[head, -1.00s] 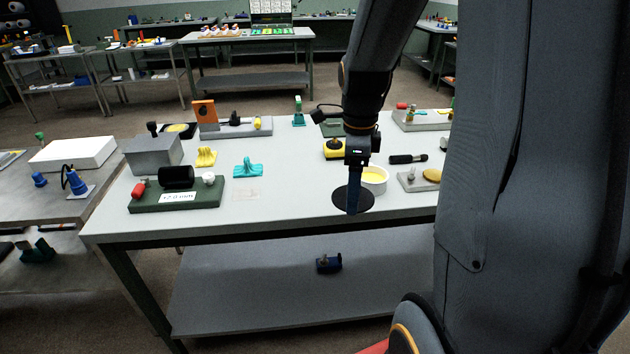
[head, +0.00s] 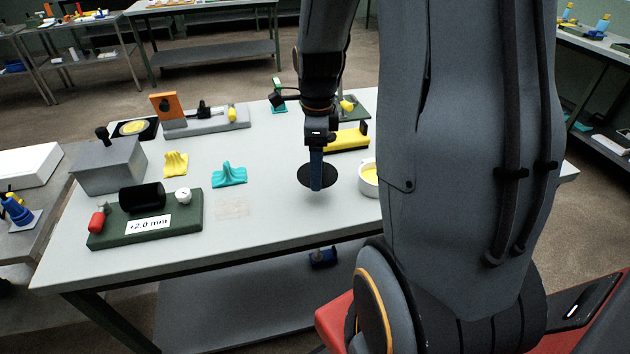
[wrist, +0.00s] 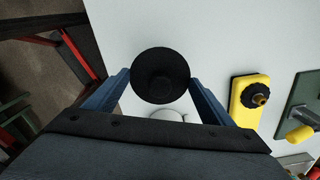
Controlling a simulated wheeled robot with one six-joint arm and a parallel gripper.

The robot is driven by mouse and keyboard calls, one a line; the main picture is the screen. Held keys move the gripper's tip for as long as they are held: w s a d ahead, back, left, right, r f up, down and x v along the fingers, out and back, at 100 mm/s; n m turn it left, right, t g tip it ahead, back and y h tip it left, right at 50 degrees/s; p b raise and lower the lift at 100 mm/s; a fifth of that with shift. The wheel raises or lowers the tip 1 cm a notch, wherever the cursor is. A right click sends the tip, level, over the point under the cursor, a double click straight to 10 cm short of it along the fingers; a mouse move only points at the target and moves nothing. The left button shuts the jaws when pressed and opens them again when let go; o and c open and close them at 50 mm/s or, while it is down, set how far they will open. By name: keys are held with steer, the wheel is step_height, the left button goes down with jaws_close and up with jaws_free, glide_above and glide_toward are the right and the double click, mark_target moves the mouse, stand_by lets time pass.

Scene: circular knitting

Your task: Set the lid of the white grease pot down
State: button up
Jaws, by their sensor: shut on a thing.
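The lid of the grease pot is a flat black disc (head: 305,176) with a raised knob, clear in the wrist view (wrist: 160,62). My gripper (head: 317,186) is shut on it, and in the wrist view the blue fingers (wrist: 159,77) stand on either side. In the head view the lid appears over bare tabletop, left of the white grease pot (head: 368,186). Any gap beneath the lid is hard to judge. The pot is uncovered and shows yellow grease. My arm hides its right side in the head view; only its rim (wrist: 170,111) shows in the wrist view.
The grey tabletop (head: 275,222) is clear in front and left of the lid. A yellow block (head: 347,140) stands behind. A turquoise piece (head: 229,175), a yellow piece (head: 176,164) and a green "+2.0 mm" stand (head: 180,222) are farther left.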

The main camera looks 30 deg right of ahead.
steer(key=shift+f+p, duration=0.5)
steer(key=shift+f, duration=2.4)
steer(key=shift+f, duration=0.1)
steer(key=o, duration=1.1)
steer(key=shift+c, duration=0.2)
